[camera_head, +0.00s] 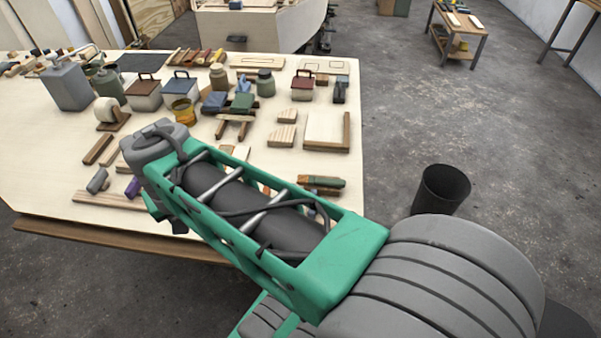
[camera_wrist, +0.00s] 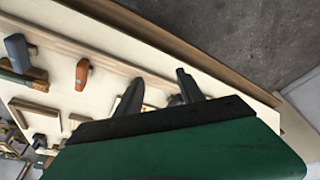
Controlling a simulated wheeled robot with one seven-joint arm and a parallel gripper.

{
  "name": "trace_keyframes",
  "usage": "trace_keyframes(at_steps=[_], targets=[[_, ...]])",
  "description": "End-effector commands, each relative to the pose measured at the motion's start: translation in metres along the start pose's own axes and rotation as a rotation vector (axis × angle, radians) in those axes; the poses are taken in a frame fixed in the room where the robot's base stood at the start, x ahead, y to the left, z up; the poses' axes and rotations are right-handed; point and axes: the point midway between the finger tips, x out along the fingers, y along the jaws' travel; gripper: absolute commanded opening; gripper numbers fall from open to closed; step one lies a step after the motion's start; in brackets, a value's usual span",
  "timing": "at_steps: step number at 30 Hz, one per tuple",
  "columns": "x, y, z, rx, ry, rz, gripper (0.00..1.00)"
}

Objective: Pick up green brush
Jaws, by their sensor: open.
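A brush with a green part and a brown part (camera_head: 328,182) lies near the right front of the workbench (camera_head: 40,150), just beyond my arm in the head view. In the wrist view a green and brown piece (camera_wrist: 14,80) at the left edge looks like the same brush, but I cannot be sure. My gripper (camera_wrist: 157,84) is open and empty, its two dark fingers apart over the pale tabletop near an edge. It is well to the side of that piece. In the head view my arm hides most of the gripper and part of the table.
An orange object (camera_wrist: 82,72) and a grey-blue one (camera_wrist: 16,48) lie near the wrist. A black bin (camera_head: 441,188) stands on the floor at right. Some bare tabletop shows at left.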

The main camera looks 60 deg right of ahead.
Motion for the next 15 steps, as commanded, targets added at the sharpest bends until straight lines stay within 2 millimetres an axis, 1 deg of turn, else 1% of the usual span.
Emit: trace_keyframes(at_steps=[1,2,3,5,6,7,9,10,12,15], targets=[[0.006,0.048,-0.020,0.266,-0.023,0.094,0.45],[0.007,0.080,-0.030,0.457,-0.033,0.158,0.45],[0.008,0.126,-0.036,0.725,-0.042,0.249,0.45],[0.007,0.188,-0.035,1.120,-0.046,0.382,0.45],[0.005,0.224,-0.028,1.365,-0.039,0.466,0.45],[0.004,0.246,-0.021,1.531,-0.032,0.523,0.45],[0.000,0.284,-0.003,1.848,-0.009,0.634,0.45],[-0.001,0.295,0.004,1.949,-0.001,0.671,0.45],[-0.001,0.311,0.015,2.102,0.018,0.727,0.45],[0.007,0.319,0.025,2.164,0.028,0.750,0.45]])
